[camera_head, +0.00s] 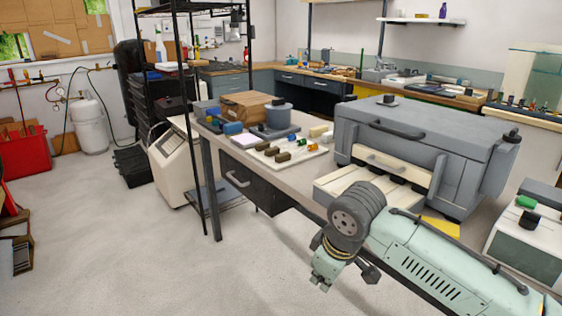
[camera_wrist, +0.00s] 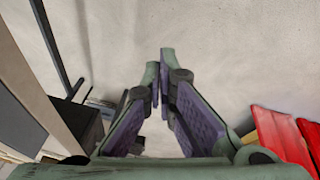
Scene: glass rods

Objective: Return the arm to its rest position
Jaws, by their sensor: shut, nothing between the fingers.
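My arm (camera_head: 435,265) is pale green and grey and reaches in from the lower right in the head view. It is bent at a dark grey joint in front of the workbench (camera_head: 300,180). My gripper (camera_head: 322,284) hangs at the arm's end, low and apart from the bench, over the floor. In the wrist view my gripper (camera_wrist: 158,68) has its two purple-padded fingers closed together at the tips, with nothing between them. Pale floor (camera_wrist: 225,50) fills most of the view beyond the fingers.
A large grey machine (camera_head: 420,140) with an open cream front stands on the bench. A cream tray (camera_head: 310,155) holds several small pieces. Red objects (camera_wrist: 280,135) show at the wrist view's right. Floor at left (camera_head: 110,240) is clear.

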